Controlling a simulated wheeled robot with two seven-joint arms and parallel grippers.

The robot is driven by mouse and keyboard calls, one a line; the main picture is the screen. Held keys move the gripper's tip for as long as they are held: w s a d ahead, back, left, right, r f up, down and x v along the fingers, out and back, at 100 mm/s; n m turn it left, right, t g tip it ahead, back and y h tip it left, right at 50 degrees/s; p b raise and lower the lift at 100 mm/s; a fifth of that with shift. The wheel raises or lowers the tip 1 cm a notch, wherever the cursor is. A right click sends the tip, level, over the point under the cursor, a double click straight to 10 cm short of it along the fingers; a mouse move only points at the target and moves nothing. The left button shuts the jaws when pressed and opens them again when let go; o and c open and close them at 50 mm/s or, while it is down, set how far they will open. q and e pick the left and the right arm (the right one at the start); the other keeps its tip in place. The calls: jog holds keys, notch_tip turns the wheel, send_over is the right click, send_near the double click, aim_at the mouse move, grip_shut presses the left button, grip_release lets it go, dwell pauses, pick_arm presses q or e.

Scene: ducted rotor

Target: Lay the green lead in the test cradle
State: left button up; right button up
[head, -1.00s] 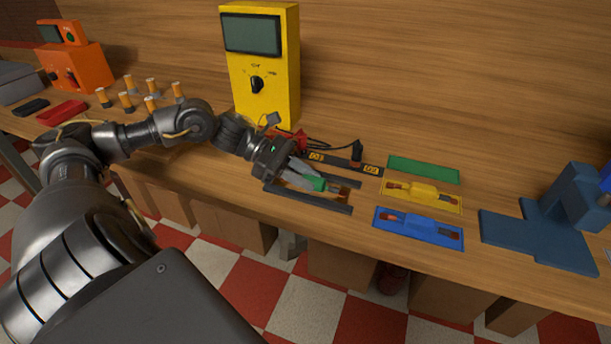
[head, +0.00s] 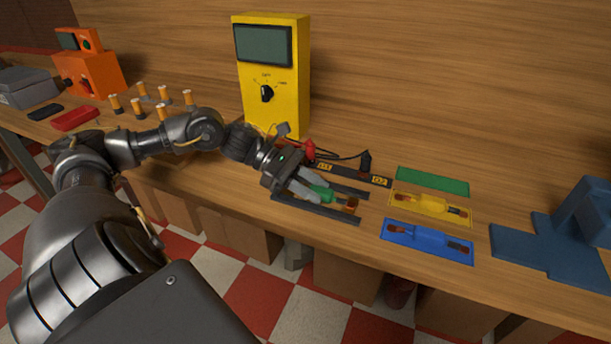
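The green lead (head: 321,194) lies between the two dark rails of what looks like the test cradle (head: 333,215), at the middle of the bench. Its brown end (head: 351,204) points right. My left gripper (head: 316,191) reaches in from the left and its two fingers are on either side of the lead's green body, closed on it. The lead is low, at about rail height; whether it rests on the cradle floor I cannot tell. The green mat (head: 432,181) is bare. My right gripper is not in view.
A yellow meter (head: 272,75) stands behind the cradle, with black and red probes beside it. A yellow lead (head: 430,202) and a blue lead (head: 428,239) lie on matching mats to the right. A blue stand (head: 560,240) is at far right. Several orange-topped posts (head: 163,95) stand left.

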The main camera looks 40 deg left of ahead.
pick_arm(q)
jog(key=shift+r, duration=0.1)
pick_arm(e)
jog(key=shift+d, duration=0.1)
